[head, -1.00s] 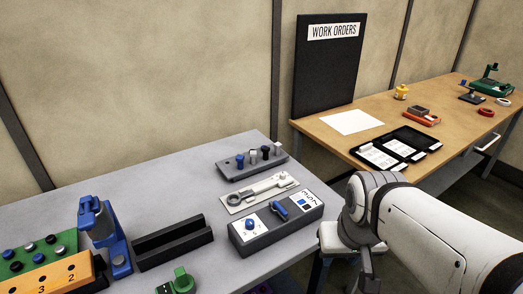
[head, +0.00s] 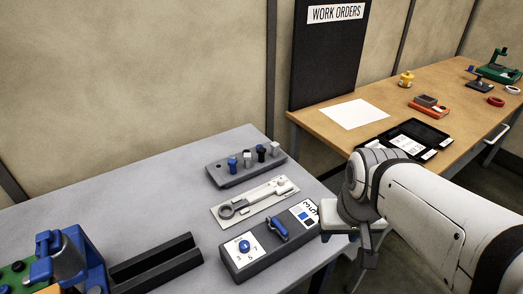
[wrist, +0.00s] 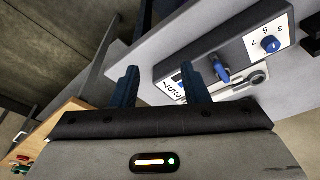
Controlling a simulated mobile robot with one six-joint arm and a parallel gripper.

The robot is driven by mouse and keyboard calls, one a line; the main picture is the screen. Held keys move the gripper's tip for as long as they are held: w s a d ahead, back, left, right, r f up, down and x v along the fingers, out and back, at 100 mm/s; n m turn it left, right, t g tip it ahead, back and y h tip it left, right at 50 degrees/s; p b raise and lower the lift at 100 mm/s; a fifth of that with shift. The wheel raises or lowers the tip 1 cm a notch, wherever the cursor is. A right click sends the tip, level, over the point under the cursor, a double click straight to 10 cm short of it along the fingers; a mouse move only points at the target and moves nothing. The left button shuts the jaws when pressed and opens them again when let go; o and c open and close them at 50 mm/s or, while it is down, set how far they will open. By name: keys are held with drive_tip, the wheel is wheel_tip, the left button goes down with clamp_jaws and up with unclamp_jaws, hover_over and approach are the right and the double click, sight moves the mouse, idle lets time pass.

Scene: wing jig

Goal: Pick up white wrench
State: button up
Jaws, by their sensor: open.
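A pale board (head: 222,221) lies on the grey bench. On it lies a light wrench-shaped tool with a dark grey ring (head: 233,208) at one end and a white head (head: 283,185) at the other. Part of the board and the tool's grey ring (wrist: 257,79) also show in the wrist view, behind the control box. My gripper (wrist: 160,82) is open, its two dark blue fingers apart and nothing held between them. It is off the bench's edge, apart from the tool. In the head view my arm is at the right and the fingers are not clear.
A dark control box (head: 268,243) with blue knobs stands in front of the board. A grey peg block (head: 227,172) is behind it. A black channel (head: 155,262) and a blue fixture (head: 68,258) stand to the left. A wooden table (head: 330,133) is at the right.

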drive_tip(key=shift+o, duration=0.7)
drive_tip(key=shift+w+a+r, duration=0.1)
drive_tip(key=shift+w+r, duration=0.05)
drive_tip(key=shift+w, duration=0.25)
drive_tip(key=shift+o, duration=0.2)
drive_tip(key=w+a+r+m+p, duration=0.1)
drive_tip(key=w+m, duration=0.1)
drive_tip(key=w, duration=0.4)
drive_tip(key=shift+w+a+r+m+g+p, duration=0.25)
drive_tip(key=shift+w+a+m+g+p, duration=0.05)
drive_tip(key=shift+w+p, duration=0.05)
drive_tip(key=m+g+p, duration=0.2)
drive_tip(key=m+p, duration=0.2)
drive_tip(key=m, duration=0.4)
hover_over(264, 192)
drive_tip(key=f, duration=0.8)
drive_tip(key=shift+s+a+f, duration=0.15)
drive_tip(key=shift+a+f, duration=0.1)
drive_tip(key=shift+f, duration=0.1)
drive_tip(key=shift+a+f+m, duration=0.15)
drive_tip(key=shift+f+m, duration=0.15)
drive_tip(key=f, duration=0.2)
drive_tip(key=f+p, duration=0.1)
drive_tip(key=f, duration=0.4)
drive_tip(key=shift+w+d+f, duration=0.2)
drive_tip(key=shift+d+f, duration=0.05)
drive_tip(key=shift+d, duration=0.1)
drive_tip(key=shift+c, duration=0.5)
